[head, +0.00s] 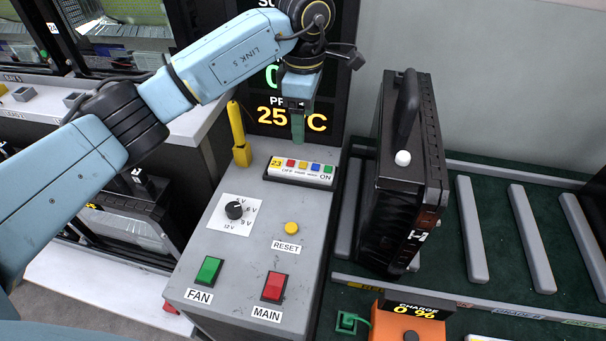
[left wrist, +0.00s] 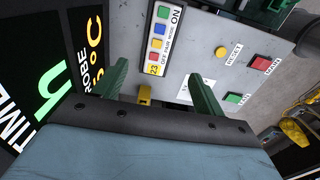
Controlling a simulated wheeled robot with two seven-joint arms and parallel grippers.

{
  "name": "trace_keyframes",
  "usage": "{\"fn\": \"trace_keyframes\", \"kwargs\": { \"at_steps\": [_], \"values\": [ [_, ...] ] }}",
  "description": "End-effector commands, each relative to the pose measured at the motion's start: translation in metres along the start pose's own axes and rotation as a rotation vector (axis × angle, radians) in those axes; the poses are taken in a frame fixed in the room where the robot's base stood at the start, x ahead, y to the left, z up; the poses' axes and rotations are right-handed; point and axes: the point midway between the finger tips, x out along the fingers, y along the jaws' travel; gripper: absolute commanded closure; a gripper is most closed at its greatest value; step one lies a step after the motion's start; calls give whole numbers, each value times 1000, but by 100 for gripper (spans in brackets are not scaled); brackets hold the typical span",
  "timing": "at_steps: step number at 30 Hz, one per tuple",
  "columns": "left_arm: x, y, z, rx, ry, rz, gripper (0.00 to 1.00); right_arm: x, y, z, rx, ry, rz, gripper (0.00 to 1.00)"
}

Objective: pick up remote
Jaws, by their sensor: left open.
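The remote (head: 300,171) is a white bar with a yellow "23" label and red, yellow, blue and green buttons marked OFF and ON. It lies at the back of the grey control console. In the left wrist view the remote (left wrist: 160,39) lies beyond and between the fingers. My left gripper (head: 298,138) is above and just behind the remote, pointing down, apart from it. In the left wrist view its two green fingers (left wrist: 160,88) are spread wide with nothing between them. My right gripper is not in view.
The console (head: 253,258) carries a black dial (head: 234,210), a yellow reset button (head: 291,228), a green fan button (head: 209,270) and a red main button (head: 274,286). A yellow post (head: 238,135) stands left of the remote. A black case (head: 404,170) stands to the right. A display (head: 270,112) is behind.

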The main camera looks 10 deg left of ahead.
Motion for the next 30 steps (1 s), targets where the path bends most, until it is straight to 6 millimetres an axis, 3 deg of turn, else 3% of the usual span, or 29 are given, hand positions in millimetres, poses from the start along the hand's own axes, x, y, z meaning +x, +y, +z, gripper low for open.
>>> {"fn": "trace_keyframes", "kwargs": {
  "at_steps": [9,17,24,30],
  "values": [
    [59,-1,0,0,-1,-4,29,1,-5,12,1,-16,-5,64],
    [79,0,-1,-1,-2,-3,29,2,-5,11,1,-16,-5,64],
    [115,0,-3,1,-3,-5,29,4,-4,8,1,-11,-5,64],
    [126,1,-4,0,-2,-1,29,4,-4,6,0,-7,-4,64]
  ]
}}
